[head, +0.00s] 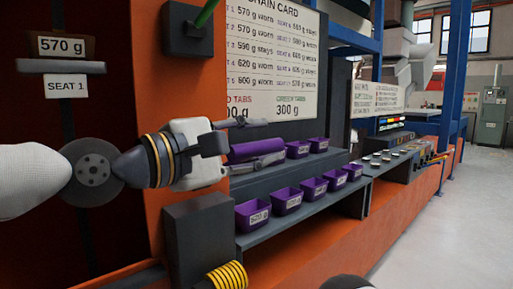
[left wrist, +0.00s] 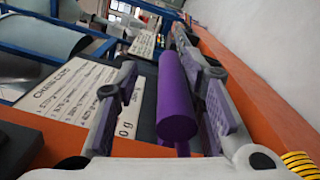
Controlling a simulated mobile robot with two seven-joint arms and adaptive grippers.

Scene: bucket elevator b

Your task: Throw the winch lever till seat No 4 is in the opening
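The opening at the left of the head view shows a plate marked SEAT 1 (head: 66,87) with a 570 g tag (head: 62,46) above it. A thick purple cylinder (head: 258,148) lies between the fingers of my left gripper (head: 254,142); I cannot tell whether it is the winch lever's grip. In the left wrist view the cylinder (left wrist: 177,100) is nearer the right finger, with a clear gap to the left finger. My left gripper (left wrist: 165,108) is open around it. A green stick (head: 206,13) rises from a dark box above.
Several purple bins (head: 287,201) stand on grey shelves to the right. A chain card (head: 262,50) hangs behind the gripper. A dark box (head: 200,240) and a yellow coil (head: 229,277) are below it. The floor (head: 440,240) at right is clear.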

